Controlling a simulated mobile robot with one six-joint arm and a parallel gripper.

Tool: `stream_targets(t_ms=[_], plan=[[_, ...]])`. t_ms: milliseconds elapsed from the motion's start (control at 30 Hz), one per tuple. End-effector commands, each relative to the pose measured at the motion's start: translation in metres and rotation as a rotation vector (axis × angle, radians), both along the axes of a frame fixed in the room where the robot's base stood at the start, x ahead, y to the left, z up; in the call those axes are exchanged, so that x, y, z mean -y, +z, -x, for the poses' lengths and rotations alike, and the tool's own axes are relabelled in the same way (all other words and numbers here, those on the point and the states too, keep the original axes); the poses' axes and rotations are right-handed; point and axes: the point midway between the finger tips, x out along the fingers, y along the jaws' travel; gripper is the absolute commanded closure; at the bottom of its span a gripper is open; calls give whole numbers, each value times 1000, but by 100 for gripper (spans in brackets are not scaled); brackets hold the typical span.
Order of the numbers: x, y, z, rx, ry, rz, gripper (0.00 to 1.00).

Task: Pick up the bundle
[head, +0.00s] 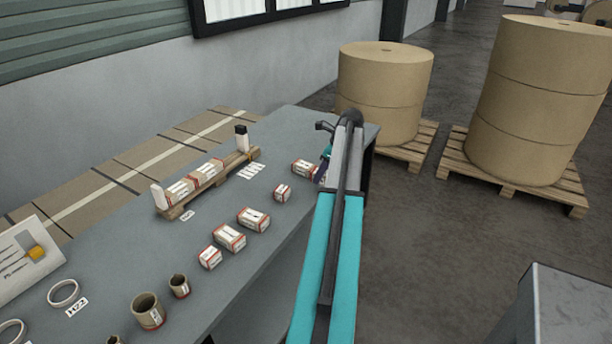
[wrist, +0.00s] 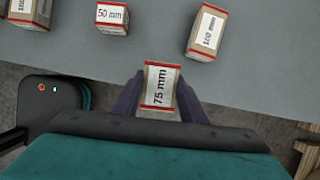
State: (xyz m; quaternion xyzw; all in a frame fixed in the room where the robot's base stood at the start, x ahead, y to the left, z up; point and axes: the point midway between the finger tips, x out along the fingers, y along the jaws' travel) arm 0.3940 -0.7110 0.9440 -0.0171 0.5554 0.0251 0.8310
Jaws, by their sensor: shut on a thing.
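My gripper (wrist: 160,98) is shut on a small box-shaped bundle (wrist: 158,84) with a white label reading "75 mm" and red edges, seen in the wrist view between the two dark fingers. The bundle is near the table's edge; I cannot tell its height above the surface. In the head view my gripper (head: 323,172) is partly hidden behind my arm at the table's far right, and the held bundle cannot be made out. Other bundles stand on the table: a "100 mm" one (wrist: 207,32) and a "50 mm" one (wrist: 113,17).
The grey table (head: 225,285) also bears a small wooden rack (head: 215,183), more boxed bundles (head: 253,220), cardboard tubes (head: 148,312) and white rings (head: 63,293). Large paper rolls (head: 535,100) stand on pallets at right. Open floor lies right of the table.

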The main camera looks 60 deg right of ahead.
Motion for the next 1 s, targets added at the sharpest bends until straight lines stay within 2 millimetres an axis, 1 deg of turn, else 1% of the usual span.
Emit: stream_targets(t_ms=[33,100,200,333,533,1000], plan=[[2,-1,11,0,-2,0,99],[4,0,22,0,-2,-1,99],[6,2,35,1,-1,0,99],[8,4,46,1,0,0,99],[8,5,52,1,1,-1,99],[9,5,52,1,1,-1,99]])
